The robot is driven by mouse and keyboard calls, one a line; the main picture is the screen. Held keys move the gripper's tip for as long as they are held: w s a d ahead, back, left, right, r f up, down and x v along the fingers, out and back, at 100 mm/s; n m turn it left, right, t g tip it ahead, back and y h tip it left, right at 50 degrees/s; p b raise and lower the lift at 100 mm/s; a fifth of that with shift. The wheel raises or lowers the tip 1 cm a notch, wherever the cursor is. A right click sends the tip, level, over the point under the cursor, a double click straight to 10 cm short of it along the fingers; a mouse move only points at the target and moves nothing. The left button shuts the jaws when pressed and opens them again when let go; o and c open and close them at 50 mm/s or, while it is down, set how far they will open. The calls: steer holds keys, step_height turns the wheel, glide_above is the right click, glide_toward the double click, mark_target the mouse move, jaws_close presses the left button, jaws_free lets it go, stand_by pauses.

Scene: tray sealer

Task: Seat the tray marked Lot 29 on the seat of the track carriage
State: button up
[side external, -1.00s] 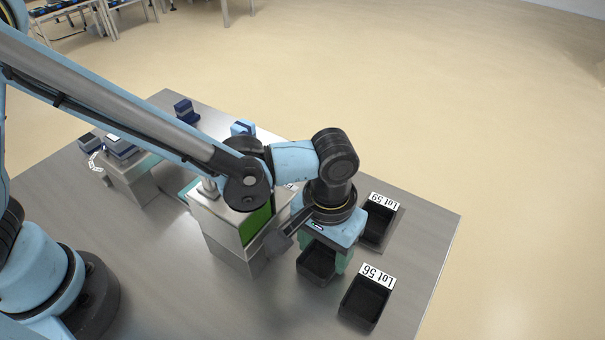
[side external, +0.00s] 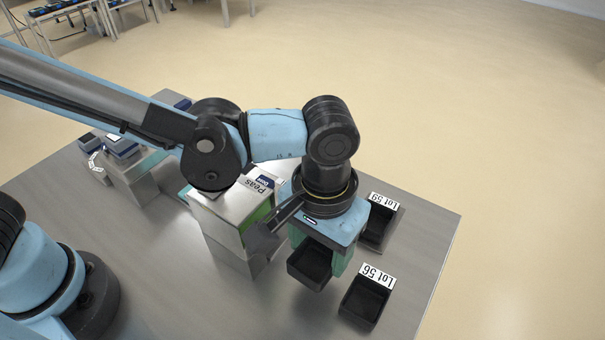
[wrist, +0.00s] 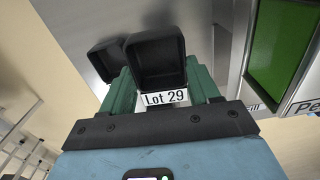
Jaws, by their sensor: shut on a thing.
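My gripper (side external: 320,251) has green fingers and is shut on a black open tray (side external: 310,264). In the wrist view the tray (wrist: 157,62) sits between the two fingers, and its white label reads Lot 29. In the side view it hangs above the table, beside the metal machine, and its label is hidden there. I cannot make out the track carriage or its seat for certain; my arm covers part of the middle of the table.
The metal machine (side external: 222,221), with a green panel and a Peas label, stands close left of my gripper. Black trays Lot 59 (side external: 378,229) and Lot 56 (side external: 366,300) lie to the right. A smaller metal unit (side external: 130,178) stands at left.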

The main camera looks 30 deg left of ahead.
steer(key=s+d+r, duration=0.2)
steer(key=s+r, duration=0.2)
steer(key=s, duration=0.3)
step_height(320, 180, up, 12)
steer(key=w+a, duration=0.4)
steer(key=a, duration=0.6)
steer(key=w+a, duration=0.4)
steer(key=a, duration=0.6)
steer(key=w+a, duration=0.4)
steer(key=a, duration=0.6)
steer(key=shift+n, duration=0.3)
steer(key=shift+s+d+f, duration=0.1)
steer(key=shift+d+f, duration=0.05)
steer(key=shift+f, duration=3.1)
steer(key=shift+s+d+f, duration=0.1)
steer(key=shift+f, duration=3.15)
steer(key=shift+d+f, duration=0.15)
steer(key=shift+f, duration=3.1)
steer(key=shift+f, duration=0.2)
